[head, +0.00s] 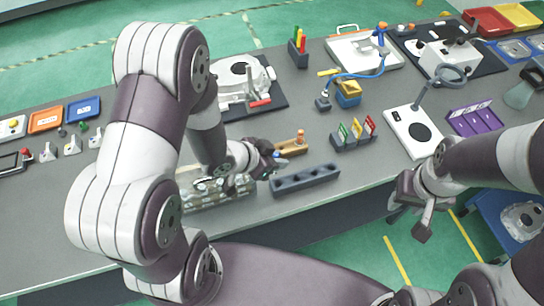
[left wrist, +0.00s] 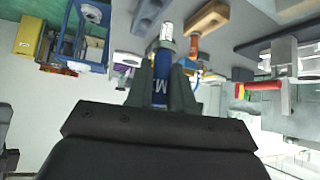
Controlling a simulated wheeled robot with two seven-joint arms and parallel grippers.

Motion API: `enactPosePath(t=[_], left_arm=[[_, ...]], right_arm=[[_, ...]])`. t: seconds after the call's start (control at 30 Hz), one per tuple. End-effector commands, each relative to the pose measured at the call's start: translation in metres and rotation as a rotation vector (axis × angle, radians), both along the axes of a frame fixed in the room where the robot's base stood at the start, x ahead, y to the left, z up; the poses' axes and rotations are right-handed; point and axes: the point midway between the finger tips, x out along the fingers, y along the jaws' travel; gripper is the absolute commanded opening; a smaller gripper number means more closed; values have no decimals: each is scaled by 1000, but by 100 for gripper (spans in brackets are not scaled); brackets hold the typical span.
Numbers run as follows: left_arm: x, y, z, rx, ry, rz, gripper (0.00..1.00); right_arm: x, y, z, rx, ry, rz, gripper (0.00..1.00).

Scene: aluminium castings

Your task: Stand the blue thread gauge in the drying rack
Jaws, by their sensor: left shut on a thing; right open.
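My left gripper (head: 268,160) is shut on the blue thread gauge (left wrist: 160,92), which has a blue handle with white lettering. The gauge's silver threaded end (left wrist: 166,38) points away from the gripper. In the head view my gripper and arm mostly hide the gauge. A long dark grey block with a row of openings (head: 305,179), which looks like the drying rack, lies at the table's front edge, just right of and below the left gripper. It seems to show in the left wrist view as a grey block (left wrist: 148,14). My right gripper (head: 415,200) is open and empty, off the table's front edge.
A wooden block (head: 291,147) with an orange-handled piece (head: 300,136) stands behind the rack. A low tray of small items (head: 215,192) lies partly under my left arm. A holder with coloured cards (head: 355,134) and a white plate (head: 411,132) stand to the right.

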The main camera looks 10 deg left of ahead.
Motion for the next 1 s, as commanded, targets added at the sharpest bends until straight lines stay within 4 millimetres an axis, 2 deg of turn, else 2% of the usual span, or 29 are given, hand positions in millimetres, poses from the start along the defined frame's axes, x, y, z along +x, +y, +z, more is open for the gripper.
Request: enactPosePath(t=[0.37,0.8,1.0], left_arm=[[0,0,1,0,0,-1,0],[0,0,-48,1,1,-1,0],[0,0,-59,1,0,-1,0]], right_arm=[[0,0,4,0,0,0,43],[0,0,-38,0,0,0,43],[0,0,-47,0,0,0,43]])
